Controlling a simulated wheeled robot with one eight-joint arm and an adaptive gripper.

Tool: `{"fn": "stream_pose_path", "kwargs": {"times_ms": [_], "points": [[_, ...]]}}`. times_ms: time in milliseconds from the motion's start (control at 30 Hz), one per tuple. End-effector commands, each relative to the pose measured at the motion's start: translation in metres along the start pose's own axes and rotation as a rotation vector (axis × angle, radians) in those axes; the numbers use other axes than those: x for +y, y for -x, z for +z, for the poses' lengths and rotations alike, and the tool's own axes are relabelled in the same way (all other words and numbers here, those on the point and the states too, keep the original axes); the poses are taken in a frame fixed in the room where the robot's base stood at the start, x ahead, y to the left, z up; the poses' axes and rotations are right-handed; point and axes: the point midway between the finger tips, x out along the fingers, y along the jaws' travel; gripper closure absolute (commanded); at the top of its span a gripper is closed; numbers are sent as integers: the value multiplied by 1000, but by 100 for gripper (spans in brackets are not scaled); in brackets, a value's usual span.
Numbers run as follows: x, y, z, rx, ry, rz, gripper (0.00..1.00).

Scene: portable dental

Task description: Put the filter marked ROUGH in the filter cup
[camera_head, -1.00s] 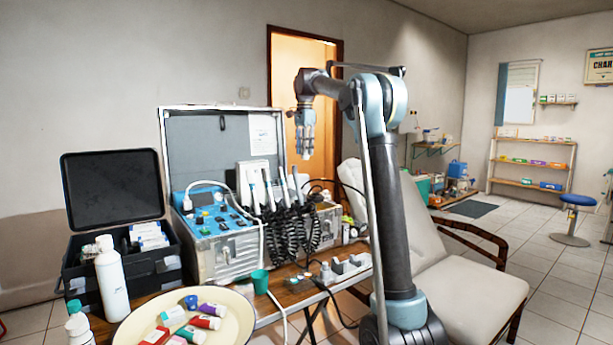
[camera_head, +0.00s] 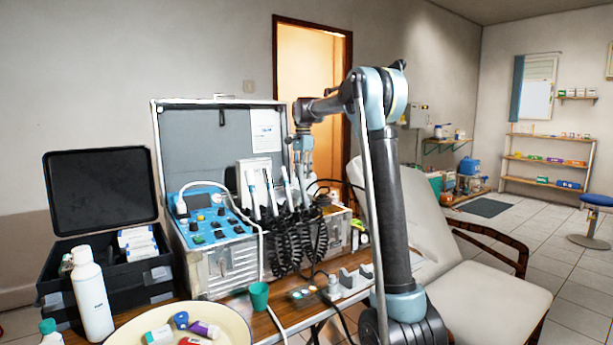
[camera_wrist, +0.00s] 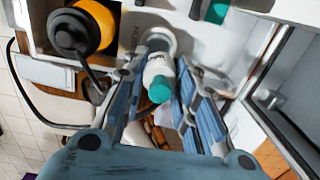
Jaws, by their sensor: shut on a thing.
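My gripper (camera_head: 303,168) is low beside the open blue-panelled dental case (camera_head: 222,228) in the head view, at the right end of its hanging handpieces. In the wrist view my gripper (camera_wrist: 163,68) is shut on a small white cylinder with a teal end (camera_wrist: 159,80). Dark lettering shows on it, too small to read, so I cannot confirm ROUGH. The held piece is too small to make out in the head view. I cannot surely pick out the filter cup in either view.
A cream tray (camera_head: 240,318) with several coloured-cap cylinders stands at the front, cut by the frame. A green cup (camera_head: 259,296) is on the table. In the wrist view a black round part with a cable (camera_wrist: 68,33) and orange cylinder (camera_wrist: 98,22) lie left of my gripper.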

Motion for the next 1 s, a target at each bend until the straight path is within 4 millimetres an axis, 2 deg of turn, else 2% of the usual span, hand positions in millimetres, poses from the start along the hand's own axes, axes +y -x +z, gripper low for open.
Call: {"fn": "stream_pose_path", "kwargs": {"times_ms": [300,600,1000], "points": [[6,-17,-14,0,-16,0,87],[8,-40,-17,0,-20,0,87],[8,-44,-17,0,-20,0,87]]}}
